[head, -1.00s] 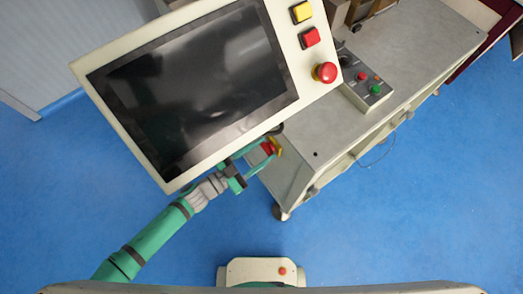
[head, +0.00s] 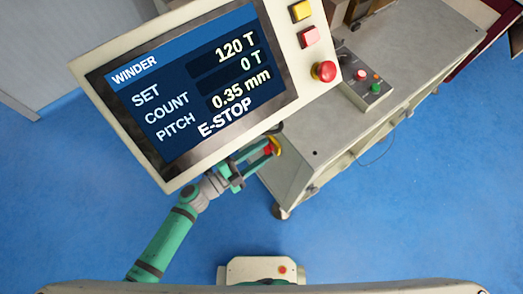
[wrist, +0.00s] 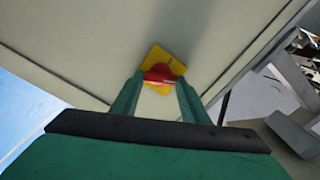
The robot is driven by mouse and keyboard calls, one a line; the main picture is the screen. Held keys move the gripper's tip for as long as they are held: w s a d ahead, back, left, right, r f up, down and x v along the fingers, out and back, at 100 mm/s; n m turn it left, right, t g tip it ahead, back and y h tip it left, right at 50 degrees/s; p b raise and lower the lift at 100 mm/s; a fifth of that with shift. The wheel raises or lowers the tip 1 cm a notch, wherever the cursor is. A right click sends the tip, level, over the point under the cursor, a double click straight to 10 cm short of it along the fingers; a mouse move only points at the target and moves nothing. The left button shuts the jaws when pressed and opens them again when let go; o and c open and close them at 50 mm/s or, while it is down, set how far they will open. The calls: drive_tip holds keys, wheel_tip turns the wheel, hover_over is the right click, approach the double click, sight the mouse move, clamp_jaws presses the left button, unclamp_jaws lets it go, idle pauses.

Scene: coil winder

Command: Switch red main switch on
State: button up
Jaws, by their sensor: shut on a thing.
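The red main switch (wrist: 160,74) is a red knob on a yellow plate (wrist: 163,56) on the pale cabinet face in the wrist view. In the head view the yellow plate (head: 275,146) shows at the lower left end of the machine. My gripper (head: 264,153) is at the switch, its two green fingers on either side of the red knob, shut on it. The wrist view also shows the fingers (wrist: 160,88) around the knob. The display screen (head: 190,85) is lit and reads WINDER, SET 120 T, COUNT 0 T, PITCH 0.35 mm and E-STOP.
The large tilted panel (head: 305,85) overhangs close to my gripper. A small control box (head: 366,88) sits on the grey bench (head: 420,45). Blue floor is clear below.

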drive_tip(key=m, duration=0.5)
drive_tip(key=shift+f, duration=0.1)
idle(0.4)
drive_tip(key=o, duration=1.1)
drive_tip(key=shift+c, duration=0.2)
drive_tip(key=v, duration=1.1)
drive_tip(key=shift+s+d, duration=0.1)
